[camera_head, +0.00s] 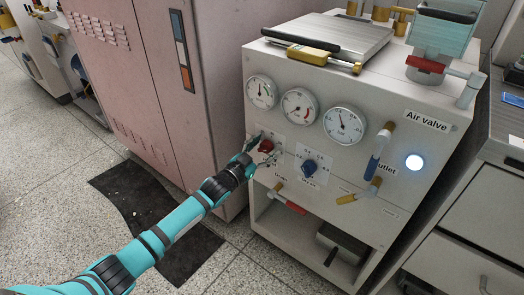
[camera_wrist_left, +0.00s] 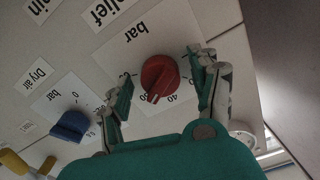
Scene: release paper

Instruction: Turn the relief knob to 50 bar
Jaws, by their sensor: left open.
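The relief knob (camera_wrist_left: 160,78) is red and round with a pale pointer line, on a white scale plate marked "bar" in the left wrist view. The plate appears upside down there, with 40 readable near the pointer. The red knob also shows in the head view (camera_head: 266,146), on the front panel below the gauges. My left gripper (camera_wrist_left: 165,82) is open, with one finger on each side of the knob and visible gaps to it. In the head view the left gripper (camera_head: 262,151) reaches the knob from the left. My right gripper is not in view.
A blue knob (camera_head: 309,167) sits right of the red one. Three round gauges (camera_head: 299,106) are above. Yellow and blue valve handles (camera_head: 378,151) and a lit round button (camera_head: 414,162) are further right. A red-handled valve (camera_head: 291,205) is below. A pink cabinet (camera_head: 150,85) stands left.

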